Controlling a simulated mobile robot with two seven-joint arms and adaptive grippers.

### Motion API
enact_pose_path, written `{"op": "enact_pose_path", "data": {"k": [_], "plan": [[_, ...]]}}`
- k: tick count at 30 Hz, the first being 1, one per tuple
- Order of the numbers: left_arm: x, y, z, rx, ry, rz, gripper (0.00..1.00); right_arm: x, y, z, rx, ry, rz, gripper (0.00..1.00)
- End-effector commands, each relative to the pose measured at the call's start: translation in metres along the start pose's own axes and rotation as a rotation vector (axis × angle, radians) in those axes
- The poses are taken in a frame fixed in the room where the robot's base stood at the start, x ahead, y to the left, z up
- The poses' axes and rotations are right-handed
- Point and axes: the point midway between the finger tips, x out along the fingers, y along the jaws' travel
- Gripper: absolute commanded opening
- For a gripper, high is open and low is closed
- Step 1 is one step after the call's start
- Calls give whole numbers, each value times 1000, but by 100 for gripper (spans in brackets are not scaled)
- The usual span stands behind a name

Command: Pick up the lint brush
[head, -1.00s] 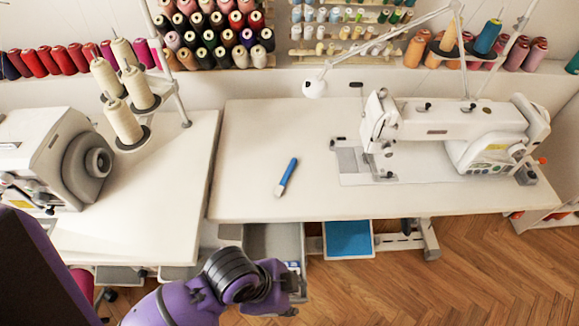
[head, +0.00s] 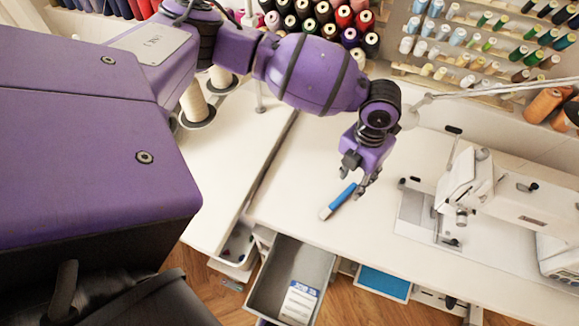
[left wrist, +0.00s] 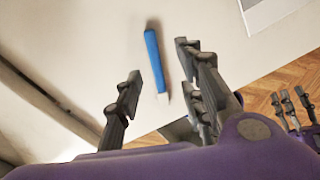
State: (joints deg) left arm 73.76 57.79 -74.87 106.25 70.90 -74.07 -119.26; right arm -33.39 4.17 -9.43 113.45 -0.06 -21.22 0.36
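The lint brush (head: 341,198), with a blue handle and a pale tip, lies on the white sewing table (head: 300,190). In the left wrist view the lint brush (left wrist: 154,55) lies between and beyond the open fingers, its pale tip toward the gripper. My left gripper (head: 364,184) points down, close to the blue end in the head view; its fingers (left wrist: 153,70) are apart and empty, and I see no contact. My right gripper (left wrist: 291,93) shows small at the right edge of the left wrist view, over the floor, its fingers apart. It is not in the head view.
A sewing machine (head: 500,195) stands to the right on the table. An open grey drawer (head: 262,290) holding a small box and a blue tray (head: 383,283) are below the front edge. Thread cones (head: 194,100) and racks of spools (head: 440,50) stand behind.

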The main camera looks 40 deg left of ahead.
Motion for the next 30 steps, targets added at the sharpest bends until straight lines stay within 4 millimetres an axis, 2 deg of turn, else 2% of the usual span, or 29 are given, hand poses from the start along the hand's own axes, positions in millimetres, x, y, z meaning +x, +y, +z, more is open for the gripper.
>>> {"op": "enact_pose_path", "data": {"k": [2,5,21,29,30], "plan": [[-6,6,7,20,-5,10,36,0,0,0,0,0,-1,40],[-1,8,9,29,-4,12,36,1,0,0,-2,0,-1,40],[68,9,3,27,-2,11,36,-2,3,-1,-12,-2,-1,40],[72,9,3,27,-2,10,36,-2,2,0,-12,-4,-2,40],[72,9,3,27,-3,11,33,-2,2,0,-12,-4,-3,40]]}}
